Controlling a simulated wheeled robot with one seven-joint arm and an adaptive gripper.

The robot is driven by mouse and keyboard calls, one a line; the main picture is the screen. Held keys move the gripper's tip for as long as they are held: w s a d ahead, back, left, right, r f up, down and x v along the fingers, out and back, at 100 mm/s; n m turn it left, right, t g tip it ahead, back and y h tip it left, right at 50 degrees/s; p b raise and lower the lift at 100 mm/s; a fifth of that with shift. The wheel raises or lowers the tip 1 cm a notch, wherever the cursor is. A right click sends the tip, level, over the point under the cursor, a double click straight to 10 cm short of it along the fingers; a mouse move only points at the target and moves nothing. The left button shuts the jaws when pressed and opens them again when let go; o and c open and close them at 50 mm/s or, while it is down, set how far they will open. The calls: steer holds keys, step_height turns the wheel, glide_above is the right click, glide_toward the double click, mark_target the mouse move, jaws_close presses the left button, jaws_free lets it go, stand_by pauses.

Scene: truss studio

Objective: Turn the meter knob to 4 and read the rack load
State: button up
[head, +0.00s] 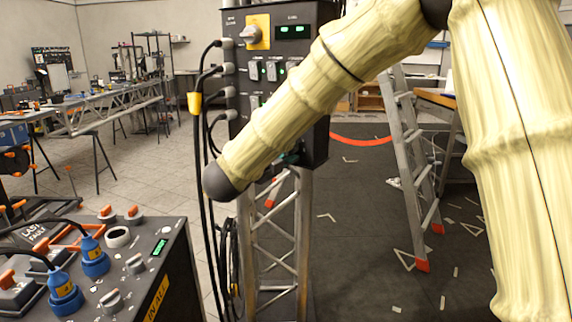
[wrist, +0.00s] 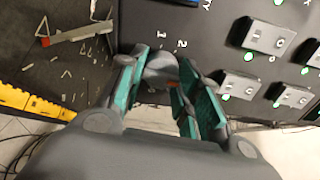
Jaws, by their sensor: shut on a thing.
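My gripper (wrist: 163,62) is closed around a grey round knob (wrist: 160,66) on the dark panel in the wrist view, one teal-padded finger on each side. The printed numbers 1 and 2 show just beyond the knob; the rest of its scale is hidden and its pointer setting cannot be read. In the head view, the dark rack box (head: 318,140) stands on a truss, and my arm covers much of its front. Only a bit of my gripper (head: 291,157) shows there, low on the box. A small green display (head: 292,30) glows near the box's top; its digits are too small to read.
A yellow plate (head: 264,27) with a grey switch sits at the box's upper left. Black cables (head: 203,180) hang left of it. A console (head: 172,270) with blue plugs stands front left. A stepladder (head: 409,165) stands right; dark floor lies between.

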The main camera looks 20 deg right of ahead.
steer(key=shift+f+m+b, duration=0.2)
steer(key=shift+m+b, duration=1)
steer(key=shift+b, duration=0.3)
steer(key=shift+r, duration=0.1)
steer(key=o, duration=1)
steer(key=v, duration=1.2)
